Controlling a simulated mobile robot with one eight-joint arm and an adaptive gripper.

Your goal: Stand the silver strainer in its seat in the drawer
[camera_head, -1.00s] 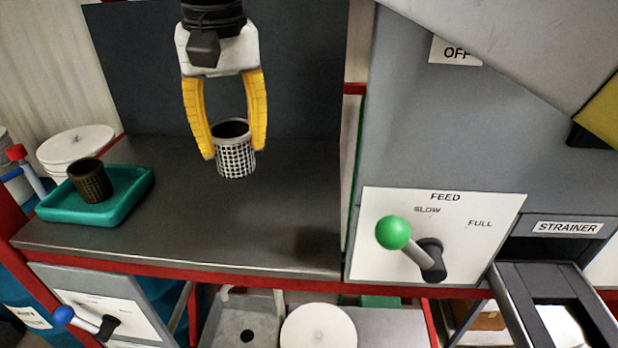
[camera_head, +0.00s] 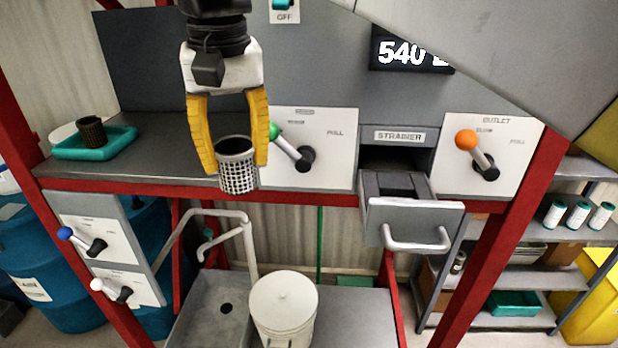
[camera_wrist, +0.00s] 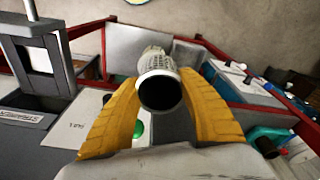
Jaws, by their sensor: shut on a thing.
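The silver strainer (camera_head: 238,172) is a perforated metal cup, held upright between the yellow fingers of my gripper (camera_head: 236,160). In the wrist view its dark open mouth (camera_wrist: 160,92) faces the camera, between the fingers. The strainer hangs in front of the bench edge, left of the drawer. The drawer (camera_head: 412,218) is pulled out under the STRAINER label and has a grey front with a pale bar handle. A dark opening (camera_head: 397,188) shows in its top; the seat inside cannot be made out clearly.
A dark brown strainer (camera_head: 92,132) stands in a teal tray (camera_head: 70,148) on the bench at left. A green-knobbed lever (camera_head: 290,146) is close behind my gripper, and an orange-knobbed lever (camera_head: 476,150) is right of the drawer. A white lidded bucket (camera_head: 284,310) stands below.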

